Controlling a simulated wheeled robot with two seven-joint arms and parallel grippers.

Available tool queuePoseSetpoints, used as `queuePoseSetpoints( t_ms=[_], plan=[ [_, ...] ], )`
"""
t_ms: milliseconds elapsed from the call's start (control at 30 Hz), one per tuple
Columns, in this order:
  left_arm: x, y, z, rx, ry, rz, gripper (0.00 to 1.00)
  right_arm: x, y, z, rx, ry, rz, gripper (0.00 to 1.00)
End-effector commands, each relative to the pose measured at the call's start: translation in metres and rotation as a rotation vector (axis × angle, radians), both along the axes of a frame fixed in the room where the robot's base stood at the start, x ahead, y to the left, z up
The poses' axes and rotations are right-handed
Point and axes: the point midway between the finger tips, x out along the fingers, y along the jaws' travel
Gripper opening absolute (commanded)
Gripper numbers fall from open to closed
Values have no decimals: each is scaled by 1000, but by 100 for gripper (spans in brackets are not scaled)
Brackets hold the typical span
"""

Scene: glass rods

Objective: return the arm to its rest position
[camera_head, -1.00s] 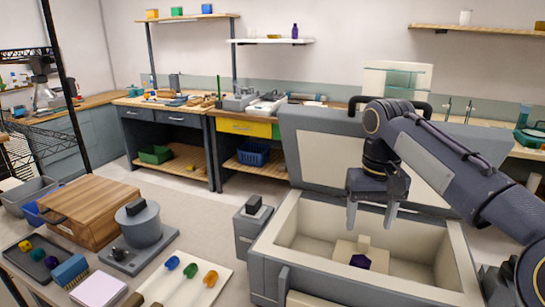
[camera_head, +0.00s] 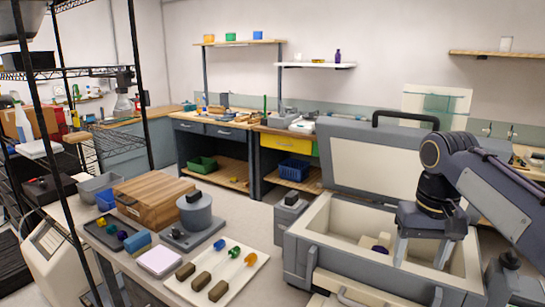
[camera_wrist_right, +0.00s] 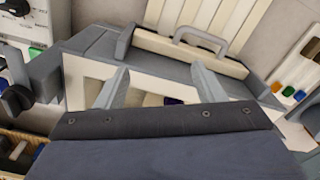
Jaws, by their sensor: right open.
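My right gripper (camera_head: 421,258) hangs from the arm that comes in from the right. Its fingers point down and are spread apart with nothing between them. In the head view it overlaps the right part of the open grey chest (camera_head: 300,250), which has a cream inside; its exact height over the chest is hard to tell. The gripper (camera_wrist_right: 158,75) also shows in the right wrist view, its fingers apart. Inside the chest lie a cream block (camera_head: 366,242) and a dark purple piece (camera_head: 380,250). My left gripper is out of view.
The raised chest lid (camera_head: 370,165) stands behind the gripper. A white board (camera_head: 238,275) with colour-tipped glass rods lies left of the chest. A grey cylindrical device (camera_head: 194,215), a wooden box (camera_head: 150,200) and a black wire shelf (camera_head: 90,72) are further left.

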Motion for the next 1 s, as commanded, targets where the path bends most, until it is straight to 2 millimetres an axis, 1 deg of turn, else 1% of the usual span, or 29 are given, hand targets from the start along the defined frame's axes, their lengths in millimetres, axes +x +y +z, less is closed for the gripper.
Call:
queuePoseSetpoints(
  t_ms=[267, 467, 567, 667, 700, 800, 900, 1000],
  plan=[
    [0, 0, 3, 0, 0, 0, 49, -29, 6, -4, 14, -54, 35, 62],
    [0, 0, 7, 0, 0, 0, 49, -65, 13, -15, 47, -119, 62, 62],
    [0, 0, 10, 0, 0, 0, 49, -89, 18, -26, 76, -166, 70, 62],
    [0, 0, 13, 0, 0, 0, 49, -121, 26, -44, 123, -229, 69, 62],
    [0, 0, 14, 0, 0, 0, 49, -136, 30, -54, 148, -260, 65, 62],
    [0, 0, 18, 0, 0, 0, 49, -168, 43, -81, 214, -339, 48, 62],
    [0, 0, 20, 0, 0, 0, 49, -190, 55, -105, 270, -404, 27, 62],
    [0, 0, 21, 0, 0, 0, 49, -204, 65, -122, 308, -447, 9, 62]
  ],
)
